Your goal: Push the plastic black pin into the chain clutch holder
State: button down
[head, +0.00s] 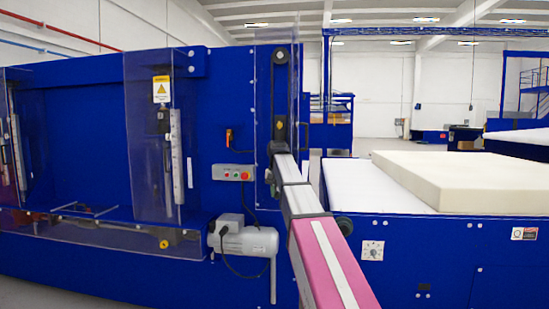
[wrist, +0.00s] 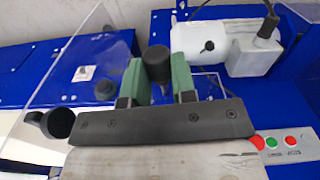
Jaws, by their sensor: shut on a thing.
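My gripper (wrist: 157,80) has two green fingers with a black cylindrical pin (wrist: 157,62) between them in the wrist view; it is shut on this pin. In the head view my arm reaches forward to the blue machine, and my gripper (head: 271,148) is small and dark in front of the vertical chain slot (head: 281,100). The pin cannot be made out there. I cannot tell for sure which part is the chain clutch holder, nor whether the pin touches it.
A clear plastic guard (wrist: 75,65) stands close to the left of my gripper in the wrist view. A control box (head: 233,173) with buttons and a grey motor (head: 245,240) sit left of my arm. A foam block (head: 465,180) lies on the conveyor at right.

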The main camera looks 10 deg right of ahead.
jog(key=w+r+m, duration=0.1)
jog(key=w+r, duration=0.6)
jog(key=r, duration=0.7)
jog(key=w+d, duration=0.1)
jog(key=w, duration=0.5)
jog(key=shift+d, duration=0.3)
jog(key=shift+w+d, duration=0.25)
jog(key=shift+w, duration=0.6)
jog(key=shift+w+d, duration=0.25)
jog(key=shift+w, duration=0.55)
dwell(0.5)
